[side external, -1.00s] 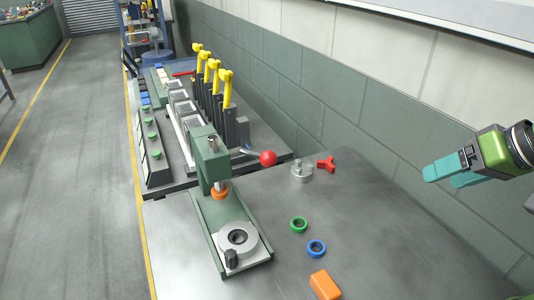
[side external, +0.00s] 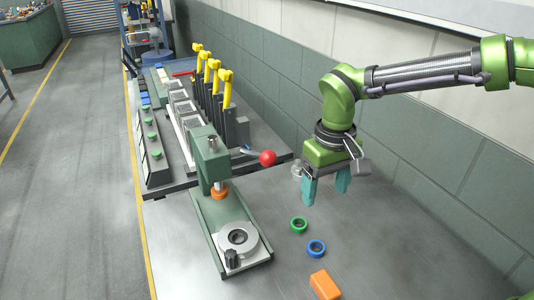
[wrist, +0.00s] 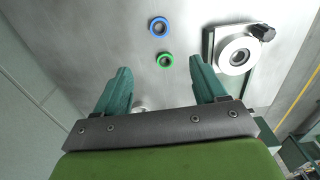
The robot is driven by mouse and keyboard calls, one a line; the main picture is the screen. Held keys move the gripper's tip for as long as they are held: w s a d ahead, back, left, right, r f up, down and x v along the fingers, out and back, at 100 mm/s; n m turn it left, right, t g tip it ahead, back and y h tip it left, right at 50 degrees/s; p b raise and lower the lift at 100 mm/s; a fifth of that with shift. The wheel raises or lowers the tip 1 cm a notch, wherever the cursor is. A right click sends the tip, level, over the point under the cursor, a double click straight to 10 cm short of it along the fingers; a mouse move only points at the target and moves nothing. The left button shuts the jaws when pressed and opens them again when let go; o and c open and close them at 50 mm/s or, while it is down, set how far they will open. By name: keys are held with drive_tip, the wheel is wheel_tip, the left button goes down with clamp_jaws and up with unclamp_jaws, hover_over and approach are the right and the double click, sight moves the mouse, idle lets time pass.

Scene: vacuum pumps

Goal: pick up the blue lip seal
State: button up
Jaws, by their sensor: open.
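The blue lip seal (side external: 316,248) is a small ring lying flat on the metal bench, between a green ring and an orange block. It also shows in the wrist view (wrist: 158,25), near the top and ahead of the fingers. My gripper (side external: 325,193) is open and empty, with teal fingers pointing down above the bench, behind the rings in the side view. In the wrist view the two fingertips (wrist: 160,66) stand wide apart, with the green ring between and just beyond them. The gripper touches neither ring.
The green ring (side external: 299,225) lies close to the blue seal. The orange block (side external: 324,285) is at the front. A green press (side external: 231,225) with a round fixture and a red-knobbed lever (side external: 267,158) stands to the left. The bench right of the rings is clear.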

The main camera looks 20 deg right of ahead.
hover_over(314, 250)
drive_tip(key=f, duration=1)
drive_tip(key=shift+s+d+f, duration=0.15)
drive_tip(key=shift+d+f, duration=0.05)
drive_tip(key=shift+f, duration=0.15)
drive_tip(key=shift+w+a+f, duration=0.1)
drive_tip(key=shift+f, duration=1.45)
drive_tip(key=shift+w+f, duration=0.1)
drive_tip(key=shift+f, duration=1.4)
drive_tip(key=c, duration=1.1)
drive_tip(key=shift+c, duration=0.2)
drive_tip(key=shift+r, duration=0.15)
